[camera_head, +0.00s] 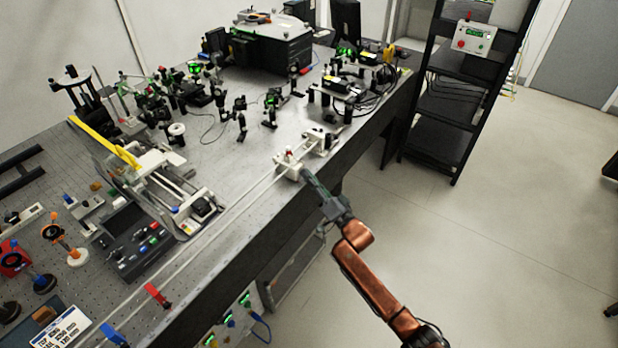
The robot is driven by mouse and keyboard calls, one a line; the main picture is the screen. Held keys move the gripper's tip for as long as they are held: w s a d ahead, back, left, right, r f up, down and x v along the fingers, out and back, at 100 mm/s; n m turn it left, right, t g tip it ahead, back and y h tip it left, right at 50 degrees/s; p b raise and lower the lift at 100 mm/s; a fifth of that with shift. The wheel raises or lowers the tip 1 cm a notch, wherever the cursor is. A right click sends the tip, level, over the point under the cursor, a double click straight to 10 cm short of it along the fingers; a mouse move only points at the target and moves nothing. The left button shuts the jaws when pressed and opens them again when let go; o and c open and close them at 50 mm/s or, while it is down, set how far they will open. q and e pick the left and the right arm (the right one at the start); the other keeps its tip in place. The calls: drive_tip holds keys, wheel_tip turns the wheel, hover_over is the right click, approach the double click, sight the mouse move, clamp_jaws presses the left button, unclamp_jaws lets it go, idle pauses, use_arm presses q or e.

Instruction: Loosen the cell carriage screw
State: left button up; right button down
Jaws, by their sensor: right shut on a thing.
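The cell carriage (284,166) is a small white block with a red-tipped part on top. It sits on the pale rail (235,212) along the bench's near edge. My right gripper (306,176) reaches in from the lower right and touches the near right side of the carriage. It is shut on what appears to be the carriage screw. The screw itself is hidden by the fingers and too small to make out. My left gripper is not in view.
The optical bench (225,165) carries several posts and optics behind the carriage. Another white fixture (318,140) stands just beyond it. A blue clamp (112,335) and a red clamp (157,296) sit at the rail's near end. A black rack (450,105) stands right; floor there is clear.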

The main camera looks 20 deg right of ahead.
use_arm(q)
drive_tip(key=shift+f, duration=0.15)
use_arm(e)
drive_tip(key=shift+f, duration=0.1)
use_arm(q)
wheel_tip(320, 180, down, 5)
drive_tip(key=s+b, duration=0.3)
drive_tip(key=b, duration=0.3)
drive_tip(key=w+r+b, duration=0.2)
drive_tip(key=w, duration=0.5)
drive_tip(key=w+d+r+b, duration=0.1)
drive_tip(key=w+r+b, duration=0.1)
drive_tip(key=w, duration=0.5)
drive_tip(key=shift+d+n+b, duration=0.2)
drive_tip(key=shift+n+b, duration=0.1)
drive_tip(key=shift+b, duration=0.2)
use_arm(e)
drive_tip(key=shift+w+d+n+g+y, duration=0.2)
drive_tip(key=shift+n+g+y, duration=1.3)
drive_tip(key=shift+n, duration=3.45)
drive_tip(key=shift+w+d+n+g+y, duration=0.2)
drive_tip(key=shift+n+g+y, duration=1.3)
drive_tip(key=shift+n, duration=3.5)
drive_tip(key=shift+w+d+n+g+y, duration=0.2)
drive_tip(key=shift+n+g+y, duration=1.3)
drive_tip(key=shift+n, duration=3.45)
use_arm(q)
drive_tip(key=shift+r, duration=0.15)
use_arm(e)
drive_tip(key=shift+s, duration=0.15)
